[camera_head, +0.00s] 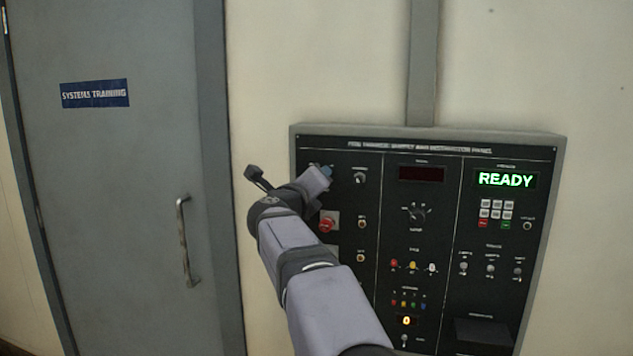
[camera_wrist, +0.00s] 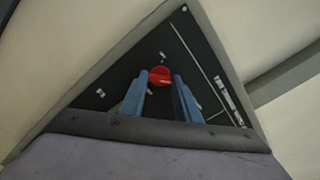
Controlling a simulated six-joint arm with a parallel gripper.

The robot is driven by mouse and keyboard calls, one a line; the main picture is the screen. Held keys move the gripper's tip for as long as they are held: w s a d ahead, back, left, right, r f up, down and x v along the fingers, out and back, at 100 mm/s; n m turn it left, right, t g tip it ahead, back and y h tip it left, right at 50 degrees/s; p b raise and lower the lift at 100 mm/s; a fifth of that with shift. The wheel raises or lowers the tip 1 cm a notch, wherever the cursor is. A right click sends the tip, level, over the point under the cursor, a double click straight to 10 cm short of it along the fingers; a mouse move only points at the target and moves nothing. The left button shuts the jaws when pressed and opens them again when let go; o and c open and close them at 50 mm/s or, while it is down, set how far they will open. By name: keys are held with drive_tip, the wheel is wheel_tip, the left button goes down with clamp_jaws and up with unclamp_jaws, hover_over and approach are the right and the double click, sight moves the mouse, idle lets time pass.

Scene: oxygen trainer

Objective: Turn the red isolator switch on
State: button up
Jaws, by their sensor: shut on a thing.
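The red isolator switch (camera_wrist: 160,74) shows in the wrist view as a red knob on the dark panel, between the tips of my two blue fingers. My gripper (camera_wrist: 161,80) is shut on it. In the head view my gripper (camera_head: 326,171) is at the panel's upper left corner, and the switch is hidden behind it there. The switch's exact angle and any on or off marking are too small to read. The display (camera_head: 507,180) at the panel's upper right shows READY in green.
The black control panel (camera_head: 340,143) is on a pale wall. A red button (camera_head: 327,224) on a light plate sits just below my gripper. A small knob (camera_head: 360,178) is close to its right. A grey door (camera_head: 110,190) with a handle (camera_head: 184,240) stands left.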

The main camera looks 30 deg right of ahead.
drive_tip(key=o, duration=1)
drive_tip(key=shift+o, duration=0.2)
drive_tip(key=b+v, duration=0.2)
drive_tip(key=v, duration=0.5)
drive_tip(key=shift+s+a, duration=0.15)
